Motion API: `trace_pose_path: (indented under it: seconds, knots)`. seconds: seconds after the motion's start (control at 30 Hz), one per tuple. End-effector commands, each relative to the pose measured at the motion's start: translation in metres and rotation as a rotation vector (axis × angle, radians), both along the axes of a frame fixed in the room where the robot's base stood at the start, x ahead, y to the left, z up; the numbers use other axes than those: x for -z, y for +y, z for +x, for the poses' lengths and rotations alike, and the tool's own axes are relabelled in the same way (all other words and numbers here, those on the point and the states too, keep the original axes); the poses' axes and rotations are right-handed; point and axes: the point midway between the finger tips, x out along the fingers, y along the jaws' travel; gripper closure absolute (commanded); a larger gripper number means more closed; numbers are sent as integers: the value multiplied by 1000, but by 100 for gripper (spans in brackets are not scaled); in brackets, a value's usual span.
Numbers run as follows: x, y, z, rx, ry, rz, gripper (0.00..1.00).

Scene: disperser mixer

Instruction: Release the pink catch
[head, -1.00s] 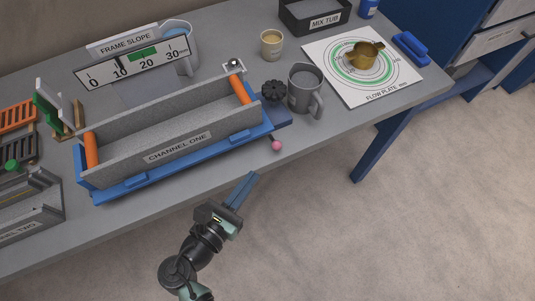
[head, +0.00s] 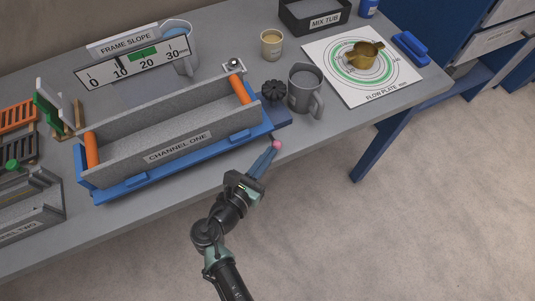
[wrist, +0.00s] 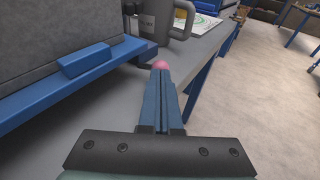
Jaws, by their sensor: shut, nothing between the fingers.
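The pink catch (head: 277,144) is a small round knob at the front edge of the table, near the right end of the blue base of Channel One (head: 190,148). My gripper (head: 271,150) is shut and empty, with its blue fingertips right at the knob. In the wrist view the pink catch (wrist: 160,65) shows just beyond the tips of my gripper (wrist: 160,72), which hide its lower part. I cannot tell whether they touch.
A grey jug (head: 302,92) and a black star knob (head: 273,92) stand behind the catch. The flow plate (head: 385,92) with a brass cup (head: 363,55) lies to the right. Open floor (head: 400,220) lies in front of the table.

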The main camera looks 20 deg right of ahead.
Motion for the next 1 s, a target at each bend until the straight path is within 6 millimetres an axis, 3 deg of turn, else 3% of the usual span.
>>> trace_pose_path:
  seconds: [0.57,1.0]
  knots:
    - [-1,-5,-3,-94,1,0,100]
    - [-1,-18,-6,-259,0,0,100]
